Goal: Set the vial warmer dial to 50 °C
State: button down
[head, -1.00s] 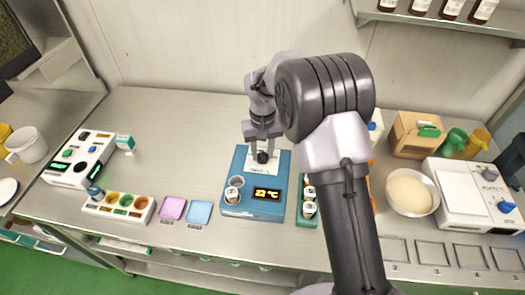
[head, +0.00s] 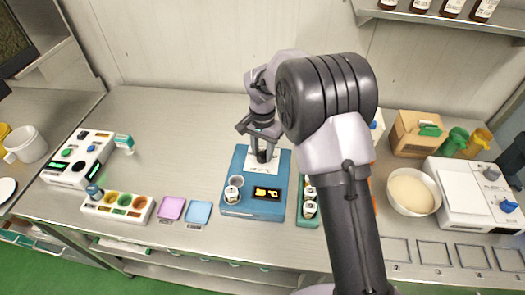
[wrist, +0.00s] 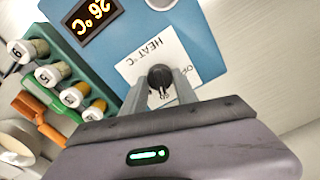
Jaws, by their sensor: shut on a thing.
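The vial warmer is a blue box (head: 236,190) at the middle of the bench. Its display (head: 267,194) is lit in yellow and reads 26 °C in the wrist view (wrist: 95,18). The black round dial (wrist: 160,77) sits on a white plate (wrist: 150,55) marked HEAT °C and OFF. My gripper (wrist: 164,84) is shut on the dial, one finger on each side, coming from above. In the head view my gripper (head: 262,155) is over the plate and mostly hides the dial.
A green rack of capped vials (head: 308,208) stands right of the warmer, with an orange item (wrist: 38,118) close by. A white bowl (head: 410,192) and a white device (head: 470,185) are farther right. Pink (head: 171,208) and blue pads (head: 198,212) lie left.

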aim_at(263, 153)
jog(key=shift+m, duration=0.3)
jog(key=c, duration=0.9)
grip_release()
jog(key=shift+c, duration=0.2)
notch_tip(263, 153, up, 18)
jog(key=p, duration=0.5)
jog(key=shift+f, duration=0.25)
